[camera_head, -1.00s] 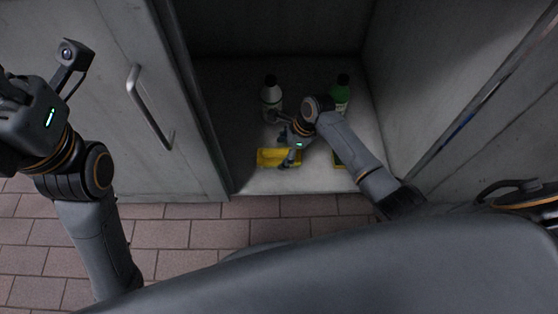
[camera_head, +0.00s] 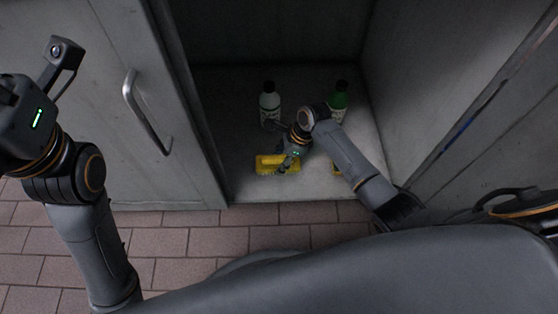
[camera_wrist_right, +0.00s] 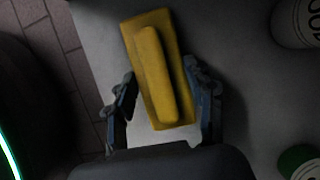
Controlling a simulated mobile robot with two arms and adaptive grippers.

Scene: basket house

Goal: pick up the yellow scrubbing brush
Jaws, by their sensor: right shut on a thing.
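The yellow scrubbing brush (camera_head: 268,161) is at the front of the cabinet floor, left of the middle. In the right wrist view the brush (camera_wrist_right: 157,70) shows its long raised handle, with its near end between the fingers. My right gripper (camera_head: 288,163) is shut on the brush, one finger on each side; the wrist view shows both fingers (camera_wrist_right: 162,98). Whether the brush touches the floor I cannot tell. My left gripper (camera_head: 8,100) is cut off at the left edge of the head view, and its fingers cannot be made out.
Cabinet walls close in on both sides; a door with a handle (camera_head: 146,112) is at left.

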